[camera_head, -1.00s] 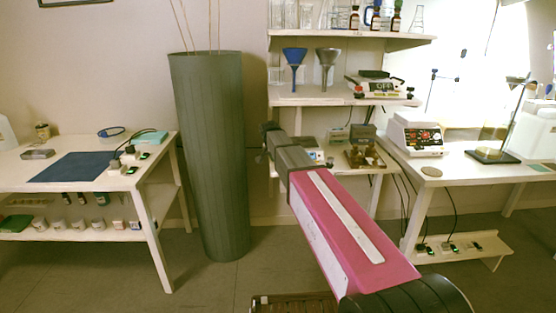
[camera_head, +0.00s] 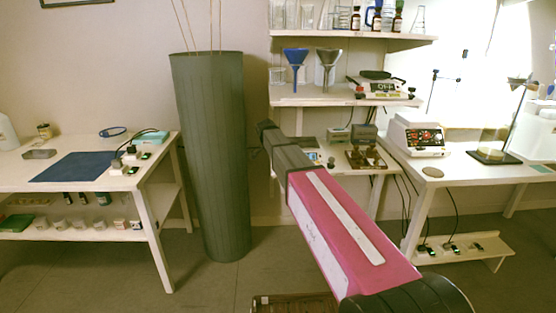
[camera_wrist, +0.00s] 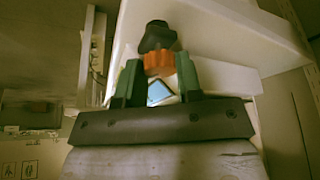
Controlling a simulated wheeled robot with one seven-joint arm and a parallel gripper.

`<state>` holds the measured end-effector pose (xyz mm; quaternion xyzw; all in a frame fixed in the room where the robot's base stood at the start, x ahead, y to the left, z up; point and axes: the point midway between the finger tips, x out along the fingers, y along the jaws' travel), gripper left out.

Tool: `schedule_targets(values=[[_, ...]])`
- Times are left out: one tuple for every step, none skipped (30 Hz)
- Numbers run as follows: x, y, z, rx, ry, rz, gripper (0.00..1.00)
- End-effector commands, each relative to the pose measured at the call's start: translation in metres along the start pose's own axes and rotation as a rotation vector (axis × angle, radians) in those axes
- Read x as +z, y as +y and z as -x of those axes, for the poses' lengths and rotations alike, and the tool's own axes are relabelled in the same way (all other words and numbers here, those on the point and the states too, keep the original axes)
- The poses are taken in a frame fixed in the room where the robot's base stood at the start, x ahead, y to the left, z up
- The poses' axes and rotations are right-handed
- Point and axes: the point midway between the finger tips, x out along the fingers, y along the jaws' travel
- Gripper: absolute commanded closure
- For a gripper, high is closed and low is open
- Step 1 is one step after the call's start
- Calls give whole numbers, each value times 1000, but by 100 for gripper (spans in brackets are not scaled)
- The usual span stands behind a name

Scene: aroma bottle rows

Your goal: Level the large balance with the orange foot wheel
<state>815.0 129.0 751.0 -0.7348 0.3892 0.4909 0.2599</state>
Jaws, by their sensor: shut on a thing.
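In the wrist view an orange foot wheel (camera_wrist: 159,63) sits between the green fingertips of my gripper (camera_wrist: 158,76), with a dark foot or knob (camera_wrist: 157,37) just beyond it. My gripper is shut on the wheel. A white body (camera_wrist: 212,35) lies behind and around it, probably the large balance, seen only in part. A small bluish panel (camera_wrist: 159,92) shows between the fingers. In the head view the fingers and the orange wheel are hidden beyond my pink arm. Whether the balance is level cannot be told.
Behind my arm is a bench with a wooden rack (camera_head: 367,158). A shelf (camera_head: 335,98) above holds funnels and a small device (camera_head: 379,88). A tall grey-green column (camera_head: 211,160) stands left of my arm. A white instrument (camera_head: 417,137) stands on the right table.

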Motion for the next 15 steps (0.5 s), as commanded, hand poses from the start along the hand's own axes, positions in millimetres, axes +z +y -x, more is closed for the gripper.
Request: schedule_targets(values=[[1,0,0,0,-2,1,91],[1,0,0,-1,-2,1,91],[1,0,0,-1,-2,1,91],[1,0,0,-1,-2,1,91],[1,0,0,-1,-2,1,91],[1,0,0,-1,-2,1,57],[1,0,0,-1,-2,1,48],[1,0,0,-1,-2,1,41],[1,0,0,-1,-1,1,41],[0,0,0,-1,-1,2,41],[0,0,0,-1,-1,2,41],[0,0,0,-1,-1,2,41],[0,0,0,-1,-1,2,41],[0,0,0,-1,-1,2,41],[0,0,0,-1,-1,2,41]])
